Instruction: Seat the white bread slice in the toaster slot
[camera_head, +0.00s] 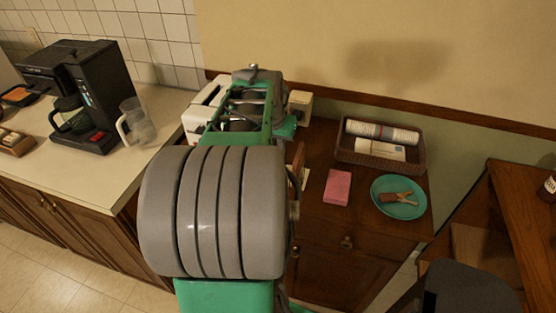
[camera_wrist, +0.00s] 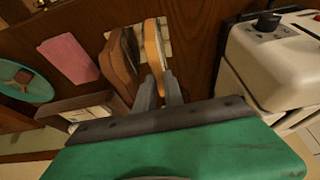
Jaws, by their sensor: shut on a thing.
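My gripper (camera_wrist: 160,86) is shut on a slice with an orange-tan crust (camera_wrist: 153,44), taken as the white bread slice. It is seen nearly edge-on, standing up from the fingers in the wrist view. A darker brown slice (camera_wrist: 119,62) stands just left of it; whether they touch is unclear. The cream toaster (camera_wrist: 272,62) with a dark knob is right of the gripper in the wrist view, apart from the slice. In the head view the toaster (camera_head: 197,112) is partly behind my arm, and my fingers are hidden. Its slots are not clearly visible.
A pink sponge (camera_head: 338,187), a teal plate (camera_head: 386,206) and a wicker basket (camera_head: 345,157) lie right of my arm. A cream block (camera_head: 299,103) is near the wall. A coffee maker (camera_head: 92,95) and glass jug (camera_head: 137,122) stand on the left counter.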

